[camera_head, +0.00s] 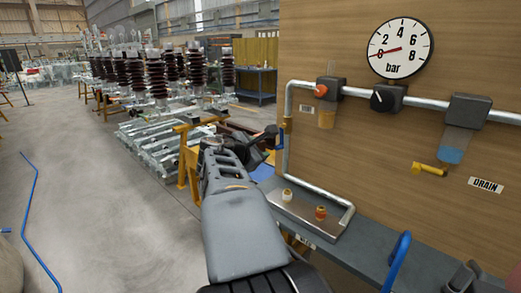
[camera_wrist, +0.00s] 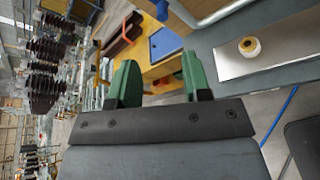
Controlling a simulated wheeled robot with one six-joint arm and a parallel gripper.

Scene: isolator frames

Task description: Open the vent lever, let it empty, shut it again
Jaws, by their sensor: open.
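A small blue lever (camera_head: 269,132) sits by a brass fitting (camera_head: 286,125) on the vertical pipe at the panel's left edge. I cannot read a vent label on it. My gripper is open, with two green fingers in the wrist view (camera_wrist: 159,68) and nothing between them. In the head view my arm reaches up to just left of the blue lever; its fingertips are not clear there, and I cannot tell whether they touch it. The round gauge (camera_head: 400,48) marked bar has its red needle near the low end. A yellow drain handle (camera_head: 429,169) is at right.
The wooden panel (camera_head: 350,135) carries an orange knob (camera_head: 321,90), a black knob (camera_head: 388,98) and a filter bowl (camera_head: 458,142) with blue contents. A metal tray (camera_head: 304,211) on the grey bench holds two small fittings. A yellow frame (camera_head: 188,165) stands behind my arm.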

